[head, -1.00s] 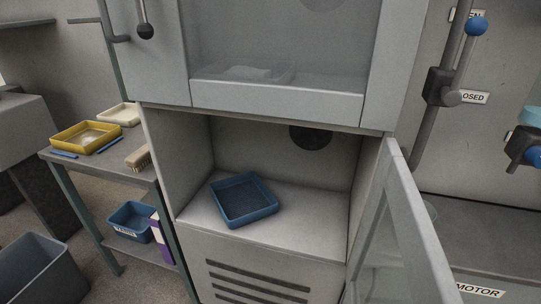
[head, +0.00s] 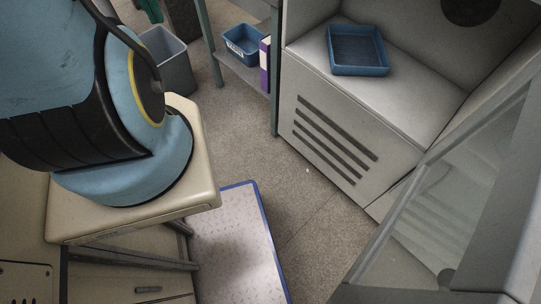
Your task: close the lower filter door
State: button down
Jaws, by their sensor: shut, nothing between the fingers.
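The lower filter door (head: 455,205), a grey frame around a clear pane, stands open at the right of the head view. It swings out from the right side of the lower compartment (head: 410,92), whose front is uncovered. A dark round spot (head: 447,279) shows low on the door; I cannot tell if it is a knob. Inside the compartment a blue tray (head: 358,70) lies on the floor, back from the front edge. My gripper is out of view. The door's right and lower parts are cut off by the picture edge.
Below the compartment is a slotted panel (head: 335,140). A patterned plate with a blue edge (head: 235,240) lies on the floor, with bare floor (head: 310,215) beside it. A grey bin (head: 168,62) and a shelf with a blue box (head: 243,45) and purple binder (head: 265,62) stand behind.

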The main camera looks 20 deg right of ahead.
aim_at(500, 264)
jog(key=k+j+z, duration=0.2)
jog(key=z, duration=0.25)
jog(key=k+z, duration=0.7)
jog(key=k, duration=0.9)
